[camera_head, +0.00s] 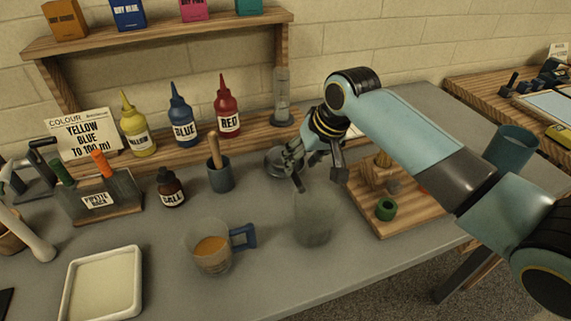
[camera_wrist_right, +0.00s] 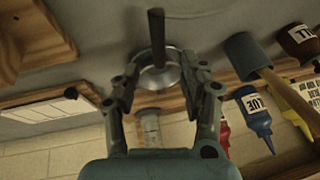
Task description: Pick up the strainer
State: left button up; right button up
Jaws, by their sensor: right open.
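The strainer is a round metal bowl (camera_head: 275,162) on the grey table below the shelf, partly hidden behind my right gripper in the head view. In the wrist view its bowl (camera_wrist_right: 148,78) and dark handle (camera_wrist_right: 157,30) show, with the handle pointing to the top of the picture. My right gripper (camera_head: 320,178) is open and empty, its fingers pointing down. In the wrist view the fingertips (camera_wrist_right: 163,62) appear on either side of the strainer; I cannot tell the exact gap. My left gripper is not in view.
A clear glass jar (camera_head: 314,222) stands in front of my right gripper, with a wooden board (camera_head: 405,218) to its right. A grey pot (camera_head: 221,178) with a wooden handle and a cup (camera_head: 211,262) of orange liquid stand left. Bottles (camera_head: 182,122) line the back.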

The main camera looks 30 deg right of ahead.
jog(key=shift+w+f, duration=0.25)
jog(key=shift+f, duration=0.1)
jog(key=x, duration=0.3)
jog(key=shift+w+f, duration=0.15)
jog(key=shift+f, duration=0.2)
jog(key=shift+w+f, duration=0.2)
jog(key=shift+f, duration=0.25)
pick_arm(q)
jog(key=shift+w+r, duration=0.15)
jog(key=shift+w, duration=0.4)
pick_arm(e)
grip_shut()
